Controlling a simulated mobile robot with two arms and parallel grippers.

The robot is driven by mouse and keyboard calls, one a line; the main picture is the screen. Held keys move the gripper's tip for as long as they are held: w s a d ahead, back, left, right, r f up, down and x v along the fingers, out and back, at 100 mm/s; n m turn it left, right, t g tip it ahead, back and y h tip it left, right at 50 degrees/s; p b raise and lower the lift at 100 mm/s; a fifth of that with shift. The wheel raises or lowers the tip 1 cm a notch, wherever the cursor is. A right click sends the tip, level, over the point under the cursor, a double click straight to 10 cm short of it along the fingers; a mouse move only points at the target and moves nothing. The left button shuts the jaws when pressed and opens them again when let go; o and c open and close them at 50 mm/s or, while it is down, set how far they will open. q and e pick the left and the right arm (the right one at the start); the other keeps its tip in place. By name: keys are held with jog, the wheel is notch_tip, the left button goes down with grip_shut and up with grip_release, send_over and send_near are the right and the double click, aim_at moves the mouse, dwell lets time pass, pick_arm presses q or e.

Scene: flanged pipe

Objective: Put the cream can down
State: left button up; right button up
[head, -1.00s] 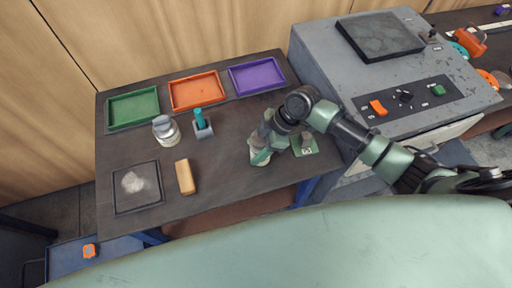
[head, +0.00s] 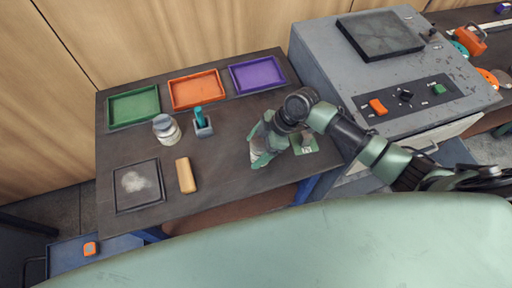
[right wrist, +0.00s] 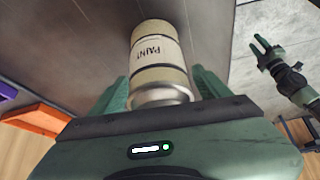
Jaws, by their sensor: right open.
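The cream can (right wrist: 158,55), with a white band reading PAINT and a metal rim, stands on the dark table (head: 226,168) between my right gripper's fingers. In the head view the gripper mostly hides the can (head: 254,150). My right gripper (head: 264,153) is open, its fingers apart on either side of the can. In the right wrist view its green fingers (right wrist: 160,92) also show spread beside the can. My left gripper (right wrist: 264,46) shows only in the right wrist view, away at the upper right, with its fingers apart.
Green (head: 133,106), orange (head: 197,90) and purple (head: 257,75) trays line the back. A silver-lidded jar (head: 167,130), a teal-handled tool in a holder (head: 202,123), a wooden block (head: 185,175) and a dark square pad (head: 138,186) stand left. A grey machine (head: 395,65) borders the right.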

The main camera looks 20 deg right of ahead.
jog(key=b+v, duration=0.2)
jog(key=v, duration=1)
